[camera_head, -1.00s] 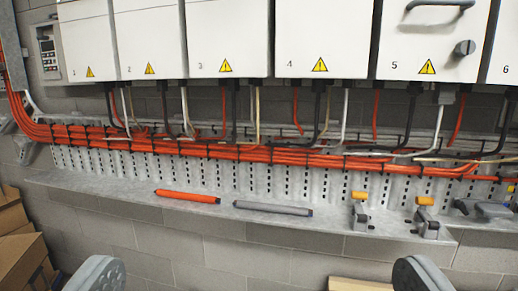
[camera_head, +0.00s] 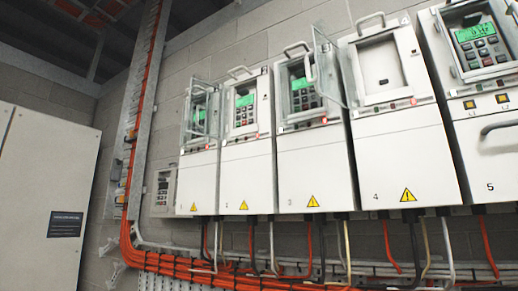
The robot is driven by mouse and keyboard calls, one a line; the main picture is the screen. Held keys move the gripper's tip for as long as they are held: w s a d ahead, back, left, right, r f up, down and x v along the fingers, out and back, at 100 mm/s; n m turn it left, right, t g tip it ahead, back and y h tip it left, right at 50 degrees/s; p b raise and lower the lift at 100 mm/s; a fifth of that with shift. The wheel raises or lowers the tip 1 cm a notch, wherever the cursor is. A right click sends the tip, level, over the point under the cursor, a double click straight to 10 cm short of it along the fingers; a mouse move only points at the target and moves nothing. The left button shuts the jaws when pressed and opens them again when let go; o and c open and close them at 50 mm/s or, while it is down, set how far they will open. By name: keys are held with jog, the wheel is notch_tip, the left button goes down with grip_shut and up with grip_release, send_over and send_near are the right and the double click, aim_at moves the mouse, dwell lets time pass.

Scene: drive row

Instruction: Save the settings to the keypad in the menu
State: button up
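A row of white drive cabinets hangs on the wall. Cabinet 5 (camera_head: 485,150), at the right edge, has a grey keypad (camera_head: 481,45) with a lit green screen; its text is too small to read surely. Cabinet 3 (camera_head: 315,165) has a keypad (camera_head: 304,95) with a green screen. Cabinet 2 (camera_head: 247,170) has a keypad (camera_head: 244,111) with a green screen. Cabinet 1 (camera_head: 197,175) has a keypad (camera_head: 198,119) behind a clear cover. Cabinet 4 (camera_head: 405,155) has an empty-looking keypad bay (camera_head: 381,68). No menu text is legible. My gripper is out of view.
A clear cover (camera_head: 327,66) stands out between cabinets 3 and 4. A small wall unit (camera_head: 163,191) is left of cabinet 1. Orange cables (camera_head: 127,235) run up a tray and below the cabinets. A tall white cabinet (camera_head: 45,200) with a dark label stands at the left.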

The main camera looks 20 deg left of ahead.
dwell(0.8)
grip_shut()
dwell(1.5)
